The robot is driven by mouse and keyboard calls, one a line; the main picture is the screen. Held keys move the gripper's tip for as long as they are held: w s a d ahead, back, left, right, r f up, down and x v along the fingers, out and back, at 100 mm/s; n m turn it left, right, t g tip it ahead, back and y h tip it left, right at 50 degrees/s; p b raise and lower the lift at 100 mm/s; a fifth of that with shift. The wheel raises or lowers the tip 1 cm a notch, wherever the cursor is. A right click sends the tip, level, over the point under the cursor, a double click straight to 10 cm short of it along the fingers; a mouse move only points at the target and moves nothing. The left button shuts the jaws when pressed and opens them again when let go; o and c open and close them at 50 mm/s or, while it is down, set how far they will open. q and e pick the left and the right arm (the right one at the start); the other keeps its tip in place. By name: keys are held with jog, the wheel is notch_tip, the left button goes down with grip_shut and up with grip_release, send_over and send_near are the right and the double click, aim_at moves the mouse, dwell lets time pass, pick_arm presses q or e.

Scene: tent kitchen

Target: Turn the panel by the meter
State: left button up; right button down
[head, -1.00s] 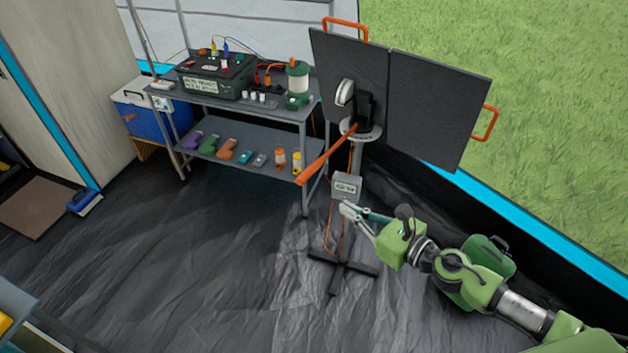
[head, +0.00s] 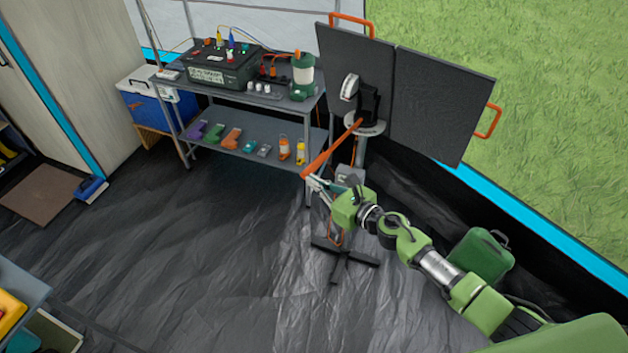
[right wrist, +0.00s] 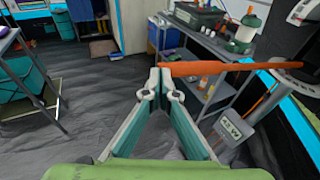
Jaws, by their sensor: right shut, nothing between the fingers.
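The dark folding panel (head: 436,100) stands on a post with a black-footed base (head: 345,258), with orange handles at its edges. An orange lever (head: 332,150) runs from the round plate under the panel down and left. The grey meter (head: 350,172) on the post is partly hidden by my arm; its display shows in the right wrist view (right wrist: 233,128). My right gripper (head: 312,182) is shut and empty, its tips at the lever's free end. In the right wrist view the tips (right wrist: 160,76) overlap the end of the lever (right wrist: 225,67); contact is unclear. My left gripper is out of view.
A metal shelf (head: 262,158) left of the post holds a power box (head: 222,68), a lantern (head: 303,74) and several small items. A green case (head: 481,256) stands right of the base. The dark floor in the middle is clear.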

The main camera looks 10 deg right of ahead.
jog(key=shift+w+a+f, duration=0.1)
jog(key=shift+w+a, duration=0.05)
jog(key=shift+w, duration=0.05)
jog(key=w+a+b, duration=0.2)
jog(key=w+a, duration=0.4)
jog(key=shift+w, duration=0.35)
dwell(0.4)
